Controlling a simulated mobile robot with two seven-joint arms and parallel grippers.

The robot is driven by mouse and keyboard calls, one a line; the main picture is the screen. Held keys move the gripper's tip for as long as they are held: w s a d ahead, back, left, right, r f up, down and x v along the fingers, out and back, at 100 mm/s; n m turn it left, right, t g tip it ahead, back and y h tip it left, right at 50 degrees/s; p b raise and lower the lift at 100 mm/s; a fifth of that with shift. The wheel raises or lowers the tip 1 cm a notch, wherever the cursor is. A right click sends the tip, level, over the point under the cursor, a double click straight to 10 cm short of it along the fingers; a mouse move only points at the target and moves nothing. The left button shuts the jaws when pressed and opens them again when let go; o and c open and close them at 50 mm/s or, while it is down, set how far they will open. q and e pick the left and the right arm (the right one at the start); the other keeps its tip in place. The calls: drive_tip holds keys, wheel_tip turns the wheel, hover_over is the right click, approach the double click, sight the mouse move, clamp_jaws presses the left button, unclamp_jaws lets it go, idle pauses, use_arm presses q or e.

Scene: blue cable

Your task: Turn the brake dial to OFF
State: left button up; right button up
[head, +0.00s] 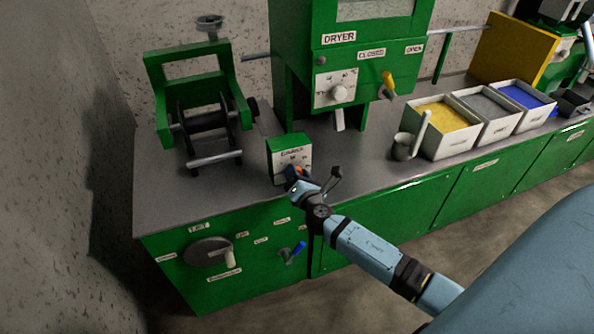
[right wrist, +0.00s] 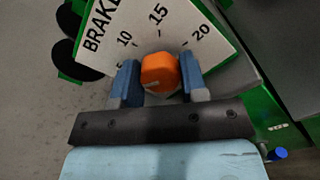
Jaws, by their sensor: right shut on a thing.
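The brake dial is an orange knob (right wrist: 160,73) on a white face marked BRAKE (right wrist: 150,28), with 10, 15 and 20 readable around it. In the head view this face is the front of a small green box (head: 290,143) on the counter. My right gripper (head: 294,174) is at the lower front of the box. In the right wrist view its two blue fingers stand on either side of the knob, shut on it. An OFF mark is not visible, and the knob's pointer cannot be made out. My left gripper is not in view.
A green frame with a reel (head: 205,122) stands left of the box. The green dryer (head: 345,40) with a yellow handle (head: 389,80) is behind it. A grey cup (head: 403,147) and bins of yellow, grey and blue granules (head: 440,116) stand to the right. Below are a crank wheel (head: 208,251) and blue lever (head: 298,249).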

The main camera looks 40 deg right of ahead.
drive_tip(key=shift+r+n+p, duration=0.2)
drive_tip(key=shift+n+p, duration=0.25)
drive_tip(key=shift+n, duration=0.55)
drive_tip(key=n+p, duration=0.1)
drive_tip(key=n, duration=0.1)
drive_tip(key=shift+n+p, duration=0.75)
drive_tip(key=shift+n, duration=0.35)
drive_tip(key=shift+a+f+n+p, duration=0.1)
drive_tip(key=shift+n+p, duration=0.35)
drive_tip(key=shift+n, duration=0.25)
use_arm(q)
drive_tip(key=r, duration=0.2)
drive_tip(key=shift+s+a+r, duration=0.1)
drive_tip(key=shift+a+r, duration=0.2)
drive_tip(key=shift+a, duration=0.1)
use_arm(e)
drive_tip(key=shift+n, duration=0.3)
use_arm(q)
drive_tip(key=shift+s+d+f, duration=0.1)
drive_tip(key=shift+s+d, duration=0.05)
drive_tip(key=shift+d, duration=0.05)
use_arm(e)
drive_tip(key=shift+f, duration=0.1)
drive_tip(key=o, duration=0.9)
